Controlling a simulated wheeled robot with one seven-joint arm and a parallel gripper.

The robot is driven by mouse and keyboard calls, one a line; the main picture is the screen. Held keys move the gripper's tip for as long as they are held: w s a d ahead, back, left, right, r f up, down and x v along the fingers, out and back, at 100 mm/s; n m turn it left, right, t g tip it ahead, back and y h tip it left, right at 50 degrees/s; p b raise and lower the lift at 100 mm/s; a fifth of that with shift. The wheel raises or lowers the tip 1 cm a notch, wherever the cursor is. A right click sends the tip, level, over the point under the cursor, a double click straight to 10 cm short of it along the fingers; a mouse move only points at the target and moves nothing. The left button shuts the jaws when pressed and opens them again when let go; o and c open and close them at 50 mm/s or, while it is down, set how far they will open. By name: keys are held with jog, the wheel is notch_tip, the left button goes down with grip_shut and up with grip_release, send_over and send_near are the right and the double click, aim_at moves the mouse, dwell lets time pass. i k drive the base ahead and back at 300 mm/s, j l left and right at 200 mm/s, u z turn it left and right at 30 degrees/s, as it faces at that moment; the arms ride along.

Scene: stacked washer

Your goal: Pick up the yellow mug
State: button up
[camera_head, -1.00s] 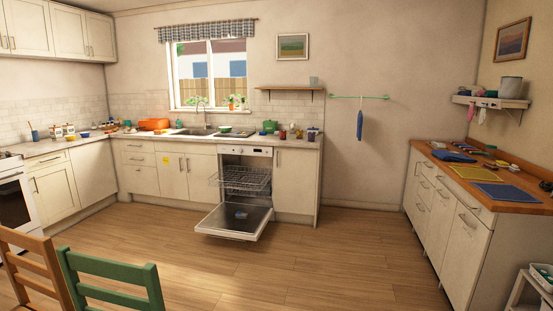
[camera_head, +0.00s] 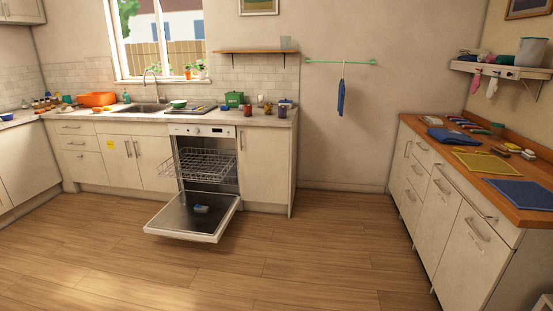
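I cannot make out a mug that is clearly yellow. Several small cups and jars stand at the right end of the sink counter (camera_head: 222,118), near a green box (camera_head: 234,99). Among them are a dark reddish cup (camera_head: 268,108) and a small blue and red item (camera_head: 283,108). They are too small to tell apart for certain. My gripper is not in view.
The dishwasher door (camera_head: 195,216) hangs open low over the floor, with its wire rack (camera_head: 205,165) pulled out. A wooden-topped counter (camera_head: 520,190) with cloths and mats stands at the right. The wooden floor (camera_head: 300,255) between is clear.

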aim_at(268, 106)
jog(key=i, duration=3.75)
